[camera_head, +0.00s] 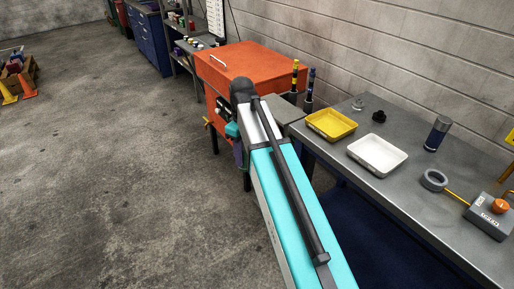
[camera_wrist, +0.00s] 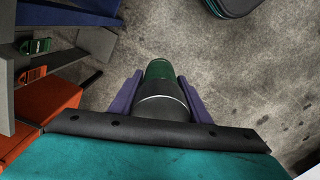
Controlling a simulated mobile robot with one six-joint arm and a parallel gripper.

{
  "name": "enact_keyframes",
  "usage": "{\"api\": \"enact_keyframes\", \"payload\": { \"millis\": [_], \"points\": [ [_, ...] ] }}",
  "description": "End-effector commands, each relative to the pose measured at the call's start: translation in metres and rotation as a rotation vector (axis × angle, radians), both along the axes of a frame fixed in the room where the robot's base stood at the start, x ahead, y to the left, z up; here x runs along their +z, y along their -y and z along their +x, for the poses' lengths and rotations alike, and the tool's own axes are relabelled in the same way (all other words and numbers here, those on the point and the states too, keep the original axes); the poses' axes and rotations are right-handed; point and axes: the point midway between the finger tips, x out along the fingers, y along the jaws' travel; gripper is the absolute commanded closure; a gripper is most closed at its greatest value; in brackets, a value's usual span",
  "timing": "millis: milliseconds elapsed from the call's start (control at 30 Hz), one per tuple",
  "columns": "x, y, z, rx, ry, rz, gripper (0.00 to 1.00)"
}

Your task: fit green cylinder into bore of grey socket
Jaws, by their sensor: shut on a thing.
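The green cylinder (camera_wrist: 159,70) is between the two purple fingers of my gripper (camera_wrist: 160,84) in the wrist view. My gripper is shut on it. Its green end points away from the wrist, and a dark section with a pale ring sits nearer the wrist. In the head view, part of my gripper (camera_head: 238,153) shows beside the orange cabinet, mostly behind my arm. The green cylinder cannot be made out there. I cannot identify the grey socket or its bore for certain in either view.
An orange cabinet (camera_head: 243,62) stands beyond my arm, with dark fixtures on its near side. Grey structures with green and orange parts (camera_wrist: 33,74) are at left in the wrist view. The metal bench (camera_head: 400,198) at right holds a yellow tray (camera_head: 331,135) and white tray (camera_head: 377,169).

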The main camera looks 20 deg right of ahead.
Motion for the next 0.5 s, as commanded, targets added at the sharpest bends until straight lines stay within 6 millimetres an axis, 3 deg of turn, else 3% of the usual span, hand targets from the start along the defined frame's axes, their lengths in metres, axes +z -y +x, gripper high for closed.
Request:
{"api": "enact_keyframes", "payload": {
  "millis": [200,500],
  "points": [
    [-0.0014,-0.0043,-0.0022,-0.132,0.009,-0.002,1.00],
    [-0.0015,-0.0041,-0.0018,-0.184,0.012,-0.001,1.00]
  ]
}}
